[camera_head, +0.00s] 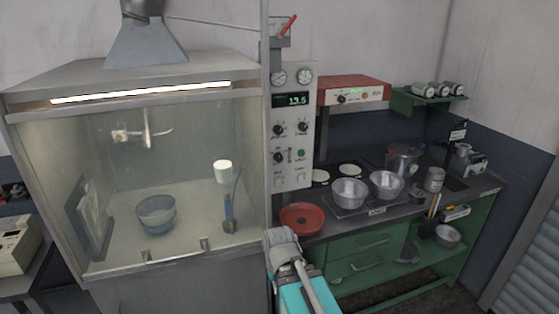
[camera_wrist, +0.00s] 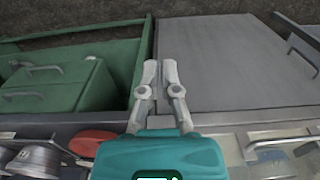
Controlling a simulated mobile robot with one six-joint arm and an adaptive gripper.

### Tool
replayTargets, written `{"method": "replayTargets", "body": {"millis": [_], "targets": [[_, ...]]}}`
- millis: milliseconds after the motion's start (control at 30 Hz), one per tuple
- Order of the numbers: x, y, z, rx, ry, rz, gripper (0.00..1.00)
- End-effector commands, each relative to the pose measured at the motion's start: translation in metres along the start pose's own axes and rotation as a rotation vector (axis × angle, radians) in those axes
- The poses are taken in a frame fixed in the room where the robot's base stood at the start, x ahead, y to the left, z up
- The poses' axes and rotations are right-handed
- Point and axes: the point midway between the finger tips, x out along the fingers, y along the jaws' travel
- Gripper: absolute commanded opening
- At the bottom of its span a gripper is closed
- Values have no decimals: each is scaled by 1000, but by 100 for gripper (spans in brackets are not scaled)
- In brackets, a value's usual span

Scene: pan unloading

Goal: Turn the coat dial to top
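A pale grey control panel (camera_head: 292,125) stands upright beside the glass cabinet in the head view. It carries a green display (camera_head: 293,100) reading 13.5 and several dark round dials, including an upper left dial (camera_head: 278,129), an upper right dial (camera_head: 302,127) and a lower left dial (camera_head: 278,157). Their labels are too small to read, so I cannot tell which is the coat dial. My gripper (camera_wrist: 160,72) is empty, its two grey fingers close together with a narrow gap. My arm is low in front of the bench, below and apart from the panel.
A glass-fronted cabinet (camera_head: 60,185) with a bowl (camera_head: 156,213) inside stands left. A red dish (camera_head: 302,217) and metal pans (camera_head: 349,191) sit on the bench right of it. A red-topped unit (camera_head: 353,91) is behind. Green drawers (camera_head: 365,245) are below.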

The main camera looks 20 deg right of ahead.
Motion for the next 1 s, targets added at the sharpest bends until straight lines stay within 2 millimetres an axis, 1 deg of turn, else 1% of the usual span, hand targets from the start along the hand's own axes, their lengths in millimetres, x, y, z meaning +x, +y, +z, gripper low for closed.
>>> {"method": "replayTargets", "body": {"millis": [33, 167, 233, 367, 400, 567, 700, 800, 1000], "targets": [[0, 1, -1, -2, 3, 2, 19], [0, 7, -8, -19, 28, 27, 43], [0, 14, -17, -40, 59, 57, 56], [-3, 35, -43, -112, 146, 155, 80], [-5, 44, -53, -143, 178, 195, 87], [-20, 84, -98, -308, 314, 404, 87], [-43, 115, -138, -486, 408, 618, 87], [-62, 134, -163, -624, 455, 777, 87], [-104, 156, -210, -924, 499, 1103, 87]]}}
